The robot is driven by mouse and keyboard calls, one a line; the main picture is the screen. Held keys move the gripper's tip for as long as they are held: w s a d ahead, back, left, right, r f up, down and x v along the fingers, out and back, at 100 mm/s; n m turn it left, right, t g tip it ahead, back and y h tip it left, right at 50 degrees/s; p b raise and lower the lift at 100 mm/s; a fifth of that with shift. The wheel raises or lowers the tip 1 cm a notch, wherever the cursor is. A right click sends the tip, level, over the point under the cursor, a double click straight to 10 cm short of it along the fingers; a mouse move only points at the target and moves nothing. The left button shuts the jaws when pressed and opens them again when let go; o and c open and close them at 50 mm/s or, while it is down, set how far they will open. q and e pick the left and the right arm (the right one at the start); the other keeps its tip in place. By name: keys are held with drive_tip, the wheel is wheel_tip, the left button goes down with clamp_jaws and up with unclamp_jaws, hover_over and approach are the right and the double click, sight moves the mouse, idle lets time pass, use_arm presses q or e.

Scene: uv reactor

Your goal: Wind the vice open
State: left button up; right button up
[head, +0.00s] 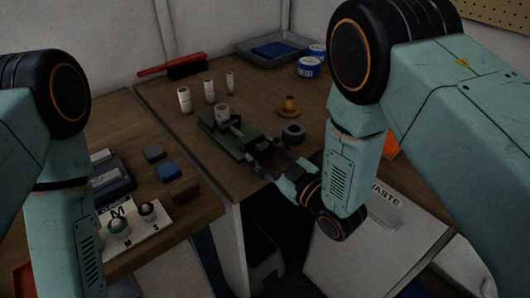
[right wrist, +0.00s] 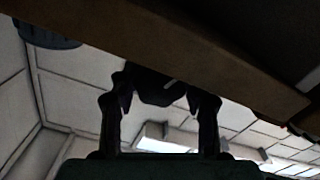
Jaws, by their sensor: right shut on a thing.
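The green vice (head: 232,143) stands on the brown bench near its front edge. A pale cylinder (head: 222,114) stands upright at its jaws; I cannot tell whether they grip it. My right gripper (head: 268,158) is at the vice's front end, at the bench edge. In the right wrist view its two dark fingers (right wrist: 162,92) stand on either side of a dark part of the vice (right wrist: 160,88), probably the handle, and are shut on it. The handle is mostly hidden by the fingers and bench. My left arm shows at the left, but its gripper is out of view.
Several pale cylinders (head: 210,91) stand behind the vice. A yellow flanged piece (head: 289,106) and a dark grey ring (head: 293,133) lie right of it. A white waste bin (head: 345,245) stands below my right arm. The bench underside (right wrist: 200,55) is close above the fingers.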

drive_tip(key=o, duration=1.2)
drive_tip(key=shift+c, duration=0.2)
drive_tip(key=v, duration=0.7)
drive_tip(key=shift+s, duration=0.2)
drive_tip(key=shift+d, duration=0.15)
